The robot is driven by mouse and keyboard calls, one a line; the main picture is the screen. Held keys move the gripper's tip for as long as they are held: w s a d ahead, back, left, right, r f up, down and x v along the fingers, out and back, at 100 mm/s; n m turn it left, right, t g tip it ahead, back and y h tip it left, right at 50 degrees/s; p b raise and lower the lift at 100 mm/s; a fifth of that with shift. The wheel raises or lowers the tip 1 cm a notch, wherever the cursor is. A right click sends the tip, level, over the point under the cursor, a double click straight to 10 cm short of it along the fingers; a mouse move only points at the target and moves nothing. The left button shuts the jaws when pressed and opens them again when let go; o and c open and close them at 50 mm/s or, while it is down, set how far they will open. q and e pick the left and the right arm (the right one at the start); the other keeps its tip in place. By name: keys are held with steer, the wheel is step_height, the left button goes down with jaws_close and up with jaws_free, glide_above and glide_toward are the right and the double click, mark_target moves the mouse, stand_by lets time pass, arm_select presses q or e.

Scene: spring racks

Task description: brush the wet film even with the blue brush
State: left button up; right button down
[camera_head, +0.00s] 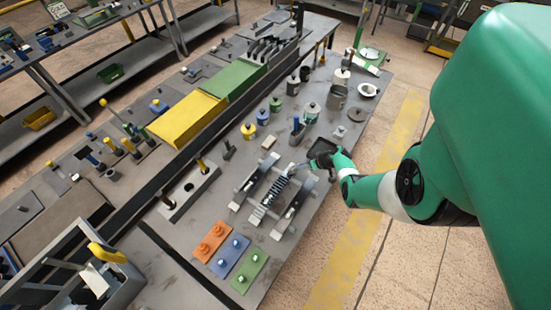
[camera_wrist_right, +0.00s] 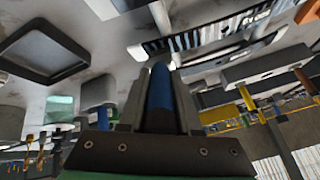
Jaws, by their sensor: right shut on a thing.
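My right gripper (camera_head: 318,164) is at the right end of the spring rack, low over the bench. In the right wrist view the right gripper (camera_wrist_right: 160,105) is shut on the blue brush (camera_wrist_right: 161,88), whose blue handle stands between the fingers. The brush's far end shows small and pale in the head view (camera_head: 294,168), close to the spring; I cannot tell if it touches. The coil spring (camera_head: 267,197) lies along the grey rack (camera_head: 246,187). It also shows in the wrist view (camera_wrist_right: 205,37). The wet film cannot be made out. My left gripper is not in view.
A dark square tray (camera_head: 321,147) lies beside the right gripper, also in the wrist view (camera_wrist_right: 50,68). Several jars and tins (camera_head: 311,110) stand behind. Orange (camera_head: 211,241), blue (camera_head: 233,252) and green (camera_head: 249,268) plates lie in front of the rack.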

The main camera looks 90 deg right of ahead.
steer(key=w+a+p, duration=0.2)
steer(key=w+a, duration=0.4)
steer(key=a, duration=0.5)
steer(key=shift+w+r, duration=0.2)
steer(key=shift+r, duration=0.2)
stand_by(0.6)
steer(key=w+a+f, duration=0.1)
steer(key=w+a, duration=0.3)
steer(key=a, duration=0.3)
steer(key=w+a, duration=0.4)
steer(key=a, duration=0.3)
steer(key=shift+f, duration=0.35)
stand_by(0.8)
step_height(320, 180, up, 6)
stand_by(0.6)
